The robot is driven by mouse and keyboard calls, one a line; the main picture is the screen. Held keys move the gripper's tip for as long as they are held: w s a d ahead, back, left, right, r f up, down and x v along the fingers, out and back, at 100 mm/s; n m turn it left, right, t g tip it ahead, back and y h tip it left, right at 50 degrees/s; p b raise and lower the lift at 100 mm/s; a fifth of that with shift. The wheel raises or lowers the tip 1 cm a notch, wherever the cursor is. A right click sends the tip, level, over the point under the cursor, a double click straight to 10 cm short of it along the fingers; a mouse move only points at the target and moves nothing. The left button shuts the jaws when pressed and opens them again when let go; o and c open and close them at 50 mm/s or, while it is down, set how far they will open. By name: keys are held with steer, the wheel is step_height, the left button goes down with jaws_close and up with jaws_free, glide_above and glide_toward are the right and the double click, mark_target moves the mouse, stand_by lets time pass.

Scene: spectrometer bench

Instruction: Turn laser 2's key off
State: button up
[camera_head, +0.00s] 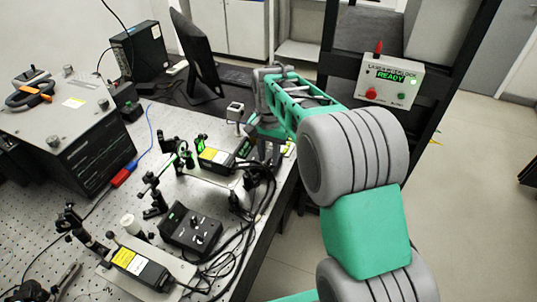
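Two lasers with yellow and white labels sit on the bench: a nearer laser (138,264) and a farther laser (216,157). I cannot read which one is laser 2. A black control box (190,229) with knobs stands beside the nearer laser; its markings are too small to read.
Black cables (245,215) run along the bench's right edge. Optic mounts (155,195) stand left of the lasers. A monitor (197,60) is behind. A white interlock box (390,80) reads READY with a green light. Floor is clear at right.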

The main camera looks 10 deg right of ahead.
jaws_close()
stand_by(0.4)
stand_by(0.4)
steer(key=n, duration=0.4)
steer(key=shift+r+n, duration=0.1)
steer(key=shift+n, duration=0.2)
steer(key=n, duration=0.4)
steer(key=shift+n, duration=0.3)
steer(key=n, duration=0.4)
steer(key=shift+w+n, duration=0.1)
steer(key=shift+n, duration=0.2)
steer(key=shift+r+n, duration=0.1)
steer(key=shift+n, duration=2)
